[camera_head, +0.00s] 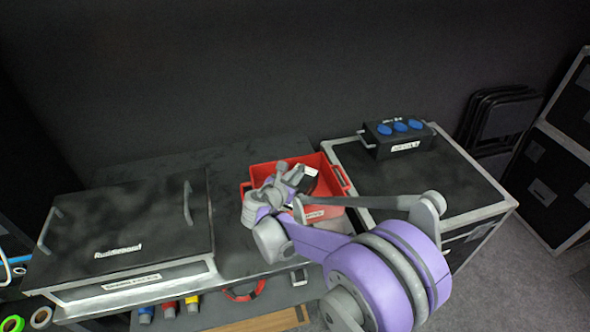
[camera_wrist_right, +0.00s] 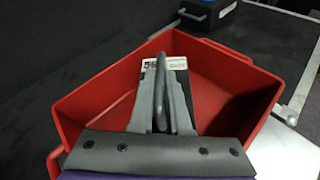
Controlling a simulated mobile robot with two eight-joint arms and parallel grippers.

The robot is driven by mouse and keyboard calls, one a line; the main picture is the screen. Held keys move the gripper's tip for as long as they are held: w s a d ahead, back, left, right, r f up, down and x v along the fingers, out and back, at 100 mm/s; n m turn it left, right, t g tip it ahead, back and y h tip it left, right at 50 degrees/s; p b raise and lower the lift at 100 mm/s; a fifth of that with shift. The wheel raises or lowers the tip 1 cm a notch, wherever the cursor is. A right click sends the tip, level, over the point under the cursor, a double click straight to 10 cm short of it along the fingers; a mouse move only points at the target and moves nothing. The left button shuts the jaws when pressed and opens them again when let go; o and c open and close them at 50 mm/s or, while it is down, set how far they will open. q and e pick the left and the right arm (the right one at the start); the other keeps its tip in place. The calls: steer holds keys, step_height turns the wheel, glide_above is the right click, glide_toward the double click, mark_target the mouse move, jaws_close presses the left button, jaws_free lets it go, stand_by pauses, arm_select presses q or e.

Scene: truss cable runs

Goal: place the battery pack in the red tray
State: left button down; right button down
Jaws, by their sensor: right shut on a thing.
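The red tray (camera_head: 333,173) stands on the dark table, between a black lidded case and a black flight case. My right gripper (camera_head: 298,180) is over the tray. In the right wrist view the right gripper (camera_wrist_right: 163,95) is shut on the battery pack (camera_wrist_right: 178,78), a black block with a white printed label. The pack (camera_head: 309,172) shows partly in the head view. Whether it touches the tray floor I cannot tell. My left gripper is not in view.
A black case (camera_head: 125,225) fills the table's left side. A flight case (camera_head: 450,185) stands right of the tray, with a black box with blue sockets (camera_head: 398,138) on it. Colored connectors (camera_head: 168,309) and a red cable ring (camera_head: 244,290) lie on a lower shelf.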

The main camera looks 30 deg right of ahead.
steer(key=c, duration=1.3)
jaws_free()
steer(key=shift+f, duration=0.1)
steer(key=o, duration=0.4)
steer(key=shift+r, duration=0.2)
steer(key=v, duration=1.2)
steer(key=s+a+f+m+g+y, duration=0.1)
steer(key=s+a+f+m+y, duration=0.1)
steer(key=s+m, duration=0.5)
steer(key=s+a+f+m+g+y, duration=0.1)
steer(key=s+f+m+y, duration=0.3)
steer(key=s+m, duration=0.4)
steer(key=s+a+f+m+g+y, duration=0.1)
steer(key=s+a+f+m+y, duration=0.1)
steer(key=s+m+y, duration=0.3)
steer(key=shift+s+a+f+m, duration=0.1)
steer(key=shift+s+f+m, duration=0.05)
steer(key=shift+s+m, duration=0.4)
steer(key=shift+s+a+f+m, duration=0.15)
steer(key=shift+s+m, duration=0.25)
steer(key=shift+s, duration=0.35)
steer(key=shift+s+a+f+m, duration=0.1)
steer(key=shift+s+m, duration=0.35)
steer(key=shift+s, duration=0.2)
